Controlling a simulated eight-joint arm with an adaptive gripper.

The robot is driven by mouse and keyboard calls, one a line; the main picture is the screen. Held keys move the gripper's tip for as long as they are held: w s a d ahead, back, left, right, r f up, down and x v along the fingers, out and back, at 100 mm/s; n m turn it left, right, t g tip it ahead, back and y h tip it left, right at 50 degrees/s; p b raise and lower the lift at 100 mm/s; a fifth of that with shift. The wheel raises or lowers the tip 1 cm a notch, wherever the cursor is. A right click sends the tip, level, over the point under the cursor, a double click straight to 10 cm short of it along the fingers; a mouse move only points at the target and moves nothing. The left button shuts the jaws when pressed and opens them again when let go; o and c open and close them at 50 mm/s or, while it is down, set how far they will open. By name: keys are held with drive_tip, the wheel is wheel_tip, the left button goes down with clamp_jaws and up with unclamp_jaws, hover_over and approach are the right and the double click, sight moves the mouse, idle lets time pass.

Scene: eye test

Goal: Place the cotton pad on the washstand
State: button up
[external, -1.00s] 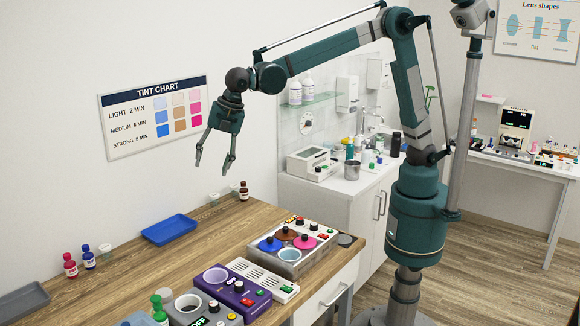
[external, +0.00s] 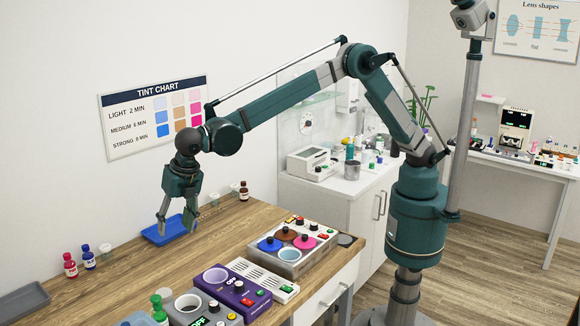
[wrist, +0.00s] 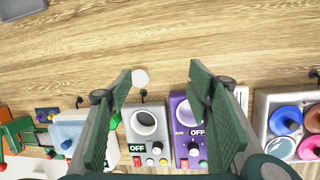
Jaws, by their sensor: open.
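A small white round thing, likely the cotton pad (wrist: 140,77), lies on the wooden table near the left fingertip in the wrist view. It is beside a grey unit with a round cup; in the external view I cannot make it out surely. My gripper (external: 177,228) is open and empty, pointing down above the table in front of the blue tray. In the wrist view its two fingers (wrist: 160,76) are spread, with table between and below them. A white cabinet with a counter, likely the washstand (external: 335,215), stands right of the table, with bottles and a metal cup on top.
The blue tray (external: 155,236) lies at the table's back edge. A grey unit (external: 222,319), a purple unit (external: 262,307) and a unit with coloured pots (external: 290,262) line the front edge. Small bottles (external: 70,266) stand at the back left. Mid-table wood is bare.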

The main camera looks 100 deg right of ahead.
sight(163, 293)
drive_tip(key=w+a+f+n, duration=0.1)
drive_tip(key=a+f, duration=0.2)
drive_tip(key=f, duration=0.1)
drive_tip(key=w+a+f+n, duration=0.1)
drive_tip(key=a+f, duration=0.2)
drive_tip(key=f, duration=0.1)
drive_tip(key=w+a+f+n, duration=0.1)
drive_tip(key=a+f+n, duration=0.1)
drive_tip(key=a+f, duration=0.1)
drive_tip(key=shift+w+a+f+h, duration=0.15)
drive_tip(key=shift+w+f+h, duration=0.15)
drive_tip(key=shift+f, duration=0.4)
drive_tip(key=shift+x, duration=1.2)
drive_tip(key=shift+f, duration=0.1)
drive_tip(key=shift+x, duration=2.55)
drive_tip(key=c, duration=0.7)
